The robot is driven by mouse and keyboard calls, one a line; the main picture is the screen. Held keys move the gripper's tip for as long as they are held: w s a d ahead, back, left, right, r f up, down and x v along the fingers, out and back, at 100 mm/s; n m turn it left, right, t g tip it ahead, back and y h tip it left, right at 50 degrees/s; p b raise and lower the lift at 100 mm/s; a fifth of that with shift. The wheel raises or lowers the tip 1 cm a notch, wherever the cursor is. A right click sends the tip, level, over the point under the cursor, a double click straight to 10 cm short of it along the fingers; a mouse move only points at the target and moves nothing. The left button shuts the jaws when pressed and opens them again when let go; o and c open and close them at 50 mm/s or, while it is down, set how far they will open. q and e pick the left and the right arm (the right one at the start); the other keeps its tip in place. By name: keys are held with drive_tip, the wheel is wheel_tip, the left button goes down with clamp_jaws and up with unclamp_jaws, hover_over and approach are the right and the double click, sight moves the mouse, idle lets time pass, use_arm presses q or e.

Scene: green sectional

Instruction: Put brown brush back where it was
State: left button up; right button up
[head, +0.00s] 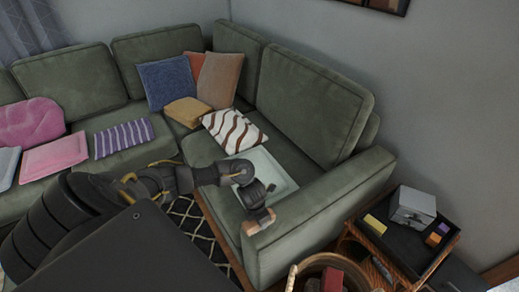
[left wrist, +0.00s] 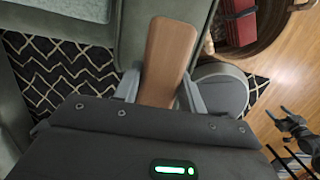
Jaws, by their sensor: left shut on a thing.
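The brown brush (left wrist: 167,60) is held between the two fingers of my left gripper (left wrist: 158,95) in the left wrist view. Its flat wooden back faces the camera, and its bristles are hidden. In the head view my left gripper (head: 258,218) is over the right armrest of the green sectional (head: 312,215), with only a small brown part of the brush showing. I cannot tell whether the brush touches the armrest.
Right of the armrest, a dark tray (head: 392,243) holds a grey box (head: 412,207) and small coloured blocks. A wicker basket (head: 296,271) with red items stands in front of it. A round grey thing (left wrist: 222,90) is below the gripper.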

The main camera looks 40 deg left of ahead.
use_arm(q)
drive_tip(key=shift+w+a+f, duration=0.1)
drive_tip(key=shift+w+f, duration=0.05)
drive_tip(key=shift+f, duration=0.8)
drive_tip(key=shift+w+a+f, duration=0.1)
drive_tip(key=shift+w+f, duration=0.05)
drive_tip(key=shift+f, duration=0.8)
drive_tip(key=shift+f, duration=0.15)
drive_tip(key=o, duration=1.1)
drive_tip(key=r, duration=0.4)
drive_tip(key=s+r+p, duration=0.1)
drive_tip(key=r, duration=0.7)
drive_tip(key=shift+s+a+r, duration=0.1)
drive_tip(key=shift+s+a, duration=0.1)
drive_tip(key=shift+s, duration=0.2)
